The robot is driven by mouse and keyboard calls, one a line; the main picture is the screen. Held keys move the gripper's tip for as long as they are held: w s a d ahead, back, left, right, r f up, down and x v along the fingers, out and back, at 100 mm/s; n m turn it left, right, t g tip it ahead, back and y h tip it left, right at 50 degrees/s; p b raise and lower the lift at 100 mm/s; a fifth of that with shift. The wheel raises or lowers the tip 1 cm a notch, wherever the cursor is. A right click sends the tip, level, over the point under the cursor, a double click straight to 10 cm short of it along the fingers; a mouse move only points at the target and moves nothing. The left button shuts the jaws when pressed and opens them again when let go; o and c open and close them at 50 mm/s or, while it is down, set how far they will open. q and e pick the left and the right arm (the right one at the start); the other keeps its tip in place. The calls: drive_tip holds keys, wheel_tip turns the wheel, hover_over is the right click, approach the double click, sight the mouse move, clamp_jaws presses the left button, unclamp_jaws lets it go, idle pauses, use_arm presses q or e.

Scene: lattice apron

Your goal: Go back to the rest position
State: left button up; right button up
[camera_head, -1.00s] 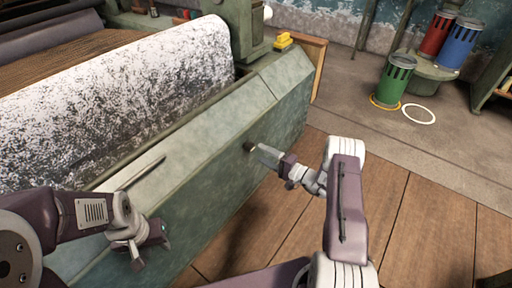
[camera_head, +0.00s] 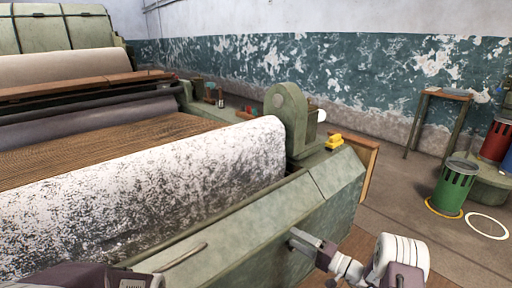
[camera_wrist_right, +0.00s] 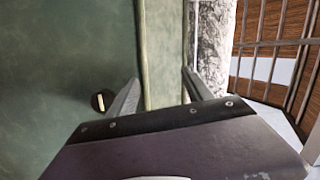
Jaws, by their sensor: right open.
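My right gripper (camera_head: 303,240) shows at the bottom of the head view, in front of the sloping green panel (camera_head: 335,180) of the machine. A dark round fitting with a pale bar (camera_wrist_right: 101,101) sits on the green panel, just left of the left finger. I cannot tell whether the gripper touches the panel. Only a purple link of my left arm (camera_head: 80,276) shows at the bottom left; my left gripper is out of view.
A roll of speckled white fleece (camera_head: 150,190) lies along the machine. A yellow block (camera_head: 334,141) sits on the machine's end. A green bin (camera_head: 455,187) stands on the floor at right, beside a white ring (camera_head: 487,226). The floor between them and the machine is clear.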

drive_tip(key=s+a+r+n+g+y, duration=0.2)
drive_tip(key=s+a+r+n+g, duration=0.15)
drive_tip(key=a+r, duration=0.3)
drive_tip(key=s+a+r+n+g+h, duration=0.25)
drive_tip(key=s+a+n+g, duration=0.25)
drive_tip(key=s+a+g, duration=0.55)
drive_tip(key=s+d+f+h, duration=0.3)
drive_tip(key=s+d+h, duration=0.1)
drive_tip(key=s, duration=0.4)
drive_tip(key=s+d+f+h, duration=0.4)
drive_tip(key=s+h, duration=0.1)
drive_tip(key=s, duration=0.2)
drive_tip(key=d+f+m+t+h, duration=0.15)
drive_tip(key=d+f+h, duration=0.25)
drive_tip(key=d, duration=0.6)
wheel_tip(320, 180, up, 39)
drive_tip(key=w+m+t+p, duration=0.1)
drive_tip(key=p, duration=3.7)
drive_tip(key=shift+f+p, duration=0.15)
drive_tip(key=shift+p, duration=0.2)
